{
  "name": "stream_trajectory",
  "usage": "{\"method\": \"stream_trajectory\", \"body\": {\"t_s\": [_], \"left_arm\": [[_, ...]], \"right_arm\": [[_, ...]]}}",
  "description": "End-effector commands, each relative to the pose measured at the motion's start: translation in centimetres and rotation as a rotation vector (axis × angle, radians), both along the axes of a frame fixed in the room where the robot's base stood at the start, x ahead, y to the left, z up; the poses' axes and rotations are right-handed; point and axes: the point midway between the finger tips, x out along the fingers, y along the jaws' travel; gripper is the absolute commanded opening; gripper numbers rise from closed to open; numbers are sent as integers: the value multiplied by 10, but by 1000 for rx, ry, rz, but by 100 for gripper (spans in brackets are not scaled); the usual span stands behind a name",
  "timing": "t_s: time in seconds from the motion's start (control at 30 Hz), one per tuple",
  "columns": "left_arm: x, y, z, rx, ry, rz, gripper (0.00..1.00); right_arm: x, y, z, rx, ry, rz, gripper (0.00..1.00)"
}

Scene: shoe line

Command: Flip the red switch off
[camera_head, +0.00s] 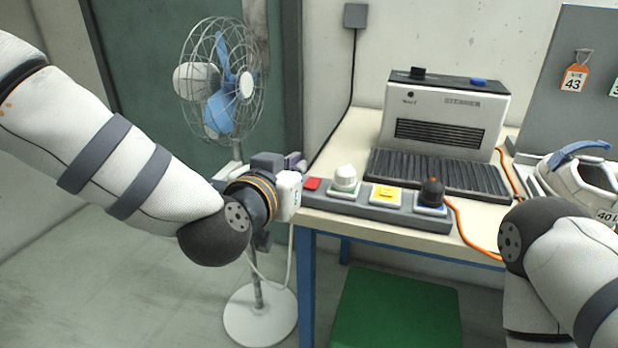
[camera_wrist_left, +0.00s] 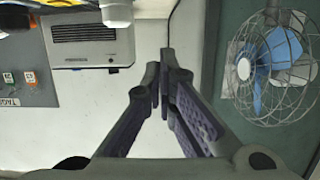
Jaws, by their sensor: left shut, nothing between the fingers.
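The red switch (camera_head: 312,184) is a small red square at the left end of a grey power strip (camera_head: 400,215) on the table's front edge. I cannot tell its on or off position. My left gripper (camera_head: 297,162) is just left of and a little above the red switch, apart from it. In the left wrist view its dark fingers (camera_wrist_left: 164,80) are together and empty. The red switch cannot be made out in that view. My right gripper is out of view; only part of my right arm shows.
Beside the switch stand a white plug (camera_head: 344,177), a yellow square (camera_head: 386,194) and a dark plug (camera_head: 432,191). A steamer (camera_head: 445,115) stands behind on the table, a white shoe (camera_head: 585,180) at right. A fan (camera_head: 222,85) stands at left.

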Motion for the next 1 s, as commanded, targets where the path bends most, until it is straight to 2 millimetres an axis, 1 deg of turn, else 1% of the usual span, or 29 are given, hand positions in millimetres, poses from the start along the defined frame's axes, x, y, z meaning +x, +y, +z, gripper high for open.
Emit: {"method": "stream_trajectory", "body": {"t_s": [0.03,0.3,0.37,0.4,0.43,0.5,0.6,0.7,1.0], "left_arm": [[10,-3,-11,-1,11,1,0],[65,-20,-27,0,12,2,0],[77,-24,-29,0,12,1,0],[74,-24,-39,1,15,-1,0],[73,-23,-44,1,14,0,0],[73,-23,-52,2,12,0,0],[73,-23,-60,1,8,0,0],[73,-24,-62,2,6,-1,0],[72,-23,-63,1,3,-1,0]], "right_arm": [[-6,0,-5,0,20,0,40],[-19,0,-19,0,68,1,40],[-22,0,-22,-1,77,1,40],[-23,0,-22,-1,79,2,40],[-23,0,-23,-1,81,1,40],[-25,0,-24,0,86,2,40],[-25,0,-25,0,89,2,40],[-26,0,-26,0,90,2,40],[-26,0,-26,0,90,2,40]]}}
